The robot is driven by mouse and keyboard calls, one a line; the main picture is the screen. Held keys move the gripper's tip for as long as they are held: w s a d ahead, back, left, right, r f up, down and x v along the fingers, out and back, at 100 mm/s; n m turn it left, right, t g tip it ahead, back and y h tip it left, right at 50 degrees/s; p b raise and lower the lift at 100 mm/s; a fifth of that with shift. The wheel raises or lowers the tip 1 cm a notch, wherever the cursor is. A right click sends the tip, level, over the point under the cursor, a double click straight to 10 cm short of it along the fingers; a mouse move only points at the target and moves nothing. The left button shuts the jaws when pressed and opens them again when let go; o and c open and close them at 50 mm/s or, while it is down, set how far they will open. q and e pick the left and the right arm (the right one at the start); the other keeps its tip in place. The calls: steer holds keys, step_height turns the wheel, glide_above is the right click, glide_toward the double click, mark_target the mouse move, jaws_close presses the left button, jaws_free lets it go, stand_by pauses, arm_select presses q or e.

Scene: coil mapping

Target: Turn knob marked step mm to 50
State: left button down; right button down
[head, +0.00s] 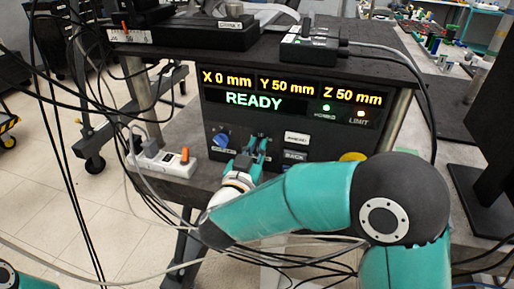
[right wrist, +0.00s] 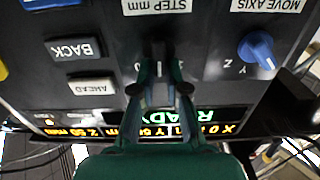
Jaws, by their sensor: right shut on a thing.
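The dark step mm knob (right wrist: 157,48) sits on the front of a black control panel (head: 213,112), under its "STEP mm" label (right wrist: 157,6) in the upside-down right wrist view. My right gripper (right wrist: 158,70) is shut on this knob, with one finger on each side. The fingers hide most of the scale, so I cannot read the setting. In the head view, the right gripper (head: 260,140) covers the knob. The left gripper is not in view.
The display (head: 290,90) reads X 0 mm, Y 50 mm, Z 50 mm and READY. A blue move axis knob (right wrist: 257,48) sits beside the step knob. AHEAD (head: 297,138) and BACK (head: 294,155) buttons are on the other side. A power strip (head: 165,160) and cables lie left of the panel.

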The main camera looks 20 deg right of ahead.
steer(key=shift+s+d+f+m+b, duration=0.1)
steer(key=shift+d+m+b, duration=0.1)
steer(key=shift+m+b, duration=1.4)
steer(key=shift+s+d+f+m+b, duration=0.1)
steer(key=shift+d+m+b, duration=0.15)
steer(key=shift+m+b, duration=1.35)
steer(key=shift+s+d+m+b, duration=0.1)
steer(key=shift+d+m+b, duration=0.1)
steer(key=shift+m+b, duration=1.4)
steer(key=c, duration=1.2)
jaws_free()
steer(key=shift+f, duration=0.1)
